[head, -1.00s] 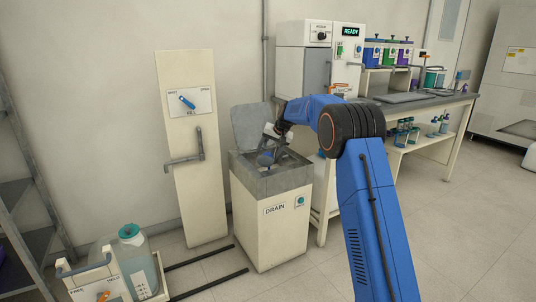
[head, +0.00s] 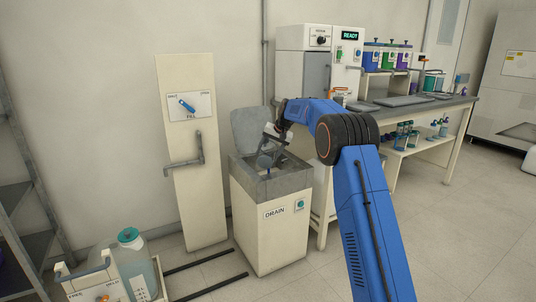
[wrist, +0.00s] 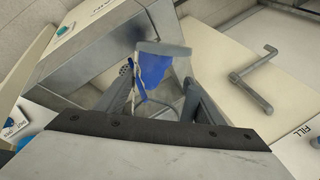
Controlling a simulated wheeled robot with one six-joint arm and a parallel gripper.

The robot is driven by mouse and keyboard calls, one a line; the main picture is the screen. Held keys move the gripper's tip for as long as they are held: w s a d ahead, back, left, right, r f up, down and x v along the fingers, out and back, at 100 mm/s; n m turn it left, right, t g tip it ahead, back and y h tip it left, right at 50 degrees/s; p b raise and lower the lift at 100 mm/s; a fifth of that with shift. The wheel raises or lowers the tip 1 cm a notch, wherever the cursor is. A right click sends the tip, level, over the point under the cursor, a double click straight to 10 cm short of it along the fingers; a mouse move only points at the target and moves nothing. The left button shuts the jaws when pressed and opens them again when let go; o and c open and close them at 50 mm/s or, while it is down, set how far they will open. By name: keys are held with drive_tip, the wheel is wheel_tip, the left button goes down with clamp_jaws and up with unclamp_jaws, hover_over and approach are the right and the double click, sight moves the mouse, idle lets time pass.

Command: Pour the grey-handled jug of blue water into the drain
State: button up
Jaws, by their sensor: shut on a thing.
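My gripper (wrist: 165,102) is shut on the grey-handled jug (wrist: 152,72). The jug is clear with blue water in it and a grey edge across its top in the wrist view. In the head view the jug (head: 264,161) is small and partly hidden, held tilted over the open basin of the drain (head: 262,240). The drain is a cream cabinet with a grey metal basin and its lid (head: 250,128) standing up at the back. In the wrist view the basin wall (wrist: 95,70) is beside and beyond the jug. I cannot tell how much water is left.
A cream fill panel (head: 190,215) with a jutting grey pipe stands left of the drain. A large teal-capped bottle (head: 135,265) sits at the lower left near floor rails. A bench (head: 440,105) with colored bottles and a cabinet stands to the right.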

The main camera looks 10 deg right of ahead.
sight(268, 146)
drive_tip(key=shift+w+r, duration=0.1)
drive_tip(key=shift+w+d+r+g, duration=0.2)
drive_tip(key=shift+w+r+g, duration=0.25)
drive_tip(key=shift+g, duration=0.25)
drive_tip(key=shift+r+y, duration=0.2)
drive_tip(key=shift+y, duration=0.1)
drive_tip(key=shift+w+r+g, duration=0.1)
drive_tip(key=shift+w+g, duration=0.1)
drive_tip(key=shift+g, duration=0.2)
idle(0.3)
drive_tip(key=shift+w+d+r+m+g, duration=0.15)
drive_tip(key=shift+w+r+m+g, duration=0.15)
drive_tip(key=shift+w+g, duration=0.1)
drive_tip(key=shift+r, duration=0.1)
drive_tip(key=shift+r+y, duration=0.1)
drive_tip(key=shift+y, duration=0.2)
drive_tip(key=shift+s, duration=0.2)
idle(1.9)
